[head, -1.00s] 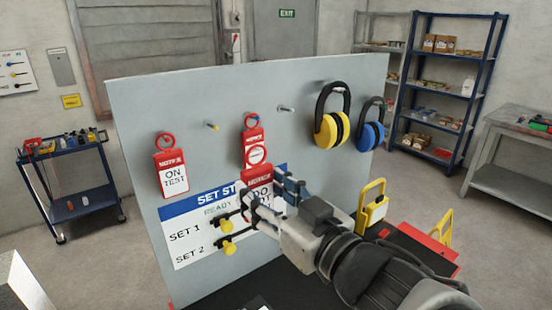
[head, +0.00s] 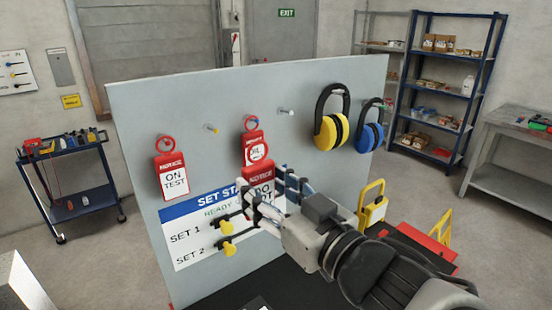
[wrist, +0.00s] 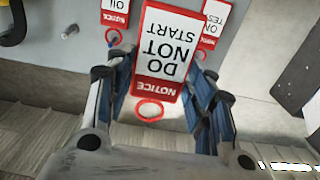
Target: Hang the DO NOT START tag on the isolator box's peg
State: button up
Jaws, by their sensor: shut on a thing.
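The DO NOT START tag (wrist: 166,50), white with red NOTICE bands, is between the two fingers of my gripper (wrist: 157,85) in the wrist view, upside down there. Its red ring (wrist: 150,110) points towards the wrist. In the head view my gripper (head: 265,203) is shut on the tag (head: 258,176), in front of the grey board (head: 310,190), and hides part of it. The tag's ring overlaps the oil tag (head: 251,138) behind it; I cannot tell the gap to the board. I cannot make out the isolator box's peg with certainty.
The ON TEST tag (head: 172,178) hangs at the board's left. Bare pegs (head: 211,129) and (head: 286,112) stick out either side of the oil tag. Yellow ear defenders (head: 332,122) and blue ones (head: 369,130) hang at right.

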jog(key=b+v, duration=0.4)
jog(key=v, duration=0.3)
jog(key=shift+s+d, duration=0.15)
jog(key=shift+s, duration=0.05)
dwell(0.7)
jog(key=w+d+f+m+t+h, duration=0.15)
jog(key=w+f, duration=0.25)
jog(key=w, duration=0.4)
jog(key=w+d+f+m+h, duration=0.1)
jog(key=w+d+f, duration=0.15)
jog(key=w, duration=0.45)
jog(key=w+d+f+m+t+h, duration=0.1)
jog(key=w+d+f+m+h, duration=0.1)
jog(key=f, duration=0.7)
jog(key=w+d+f+m+t+h, duration=0.1)
jog(key=w+d+f+m+h, duration=0.2)
jog(key=f, duration=0.6)
jog(key=w+d+h, duration=0.2)
jog(key=h, duration=0.1)
jog(key=shift+d+f, duration=0.3)
jog(key=shift+d, duration=0.05)
